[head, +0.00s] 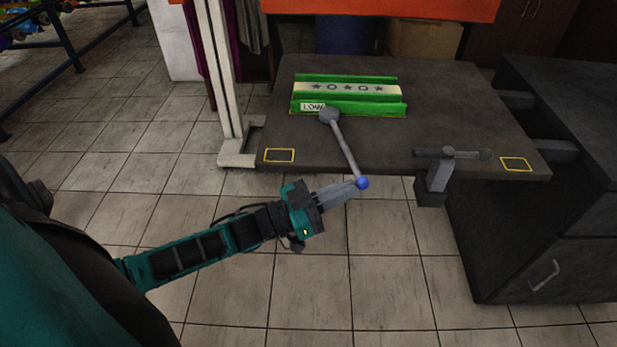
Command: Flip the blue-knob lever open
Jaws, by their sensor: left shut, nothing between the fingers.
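The lever (345,146) is a grey rod on a round pivot at the table's front part, beside the green printing block (350,97) with a "LOW" label. It slants down and right, past the table's front edge. Its blue knob (362,182) is at the lower end. My left gripper (352,188) is shut with nothing between its fingers. Its fingertips are right by the knob's left side in the picture; I cannot tell whether they touch it. My right gripper is not in view.
The dark table (450,95) carries two yellow-outlined rectangles near its front corners. A grey clamp-like handle (440,172) is on the front edge, right of the lever. A dark cabinet (560,220) stands at right and a white post (222,80) at left. Tiled floor in front is clear.

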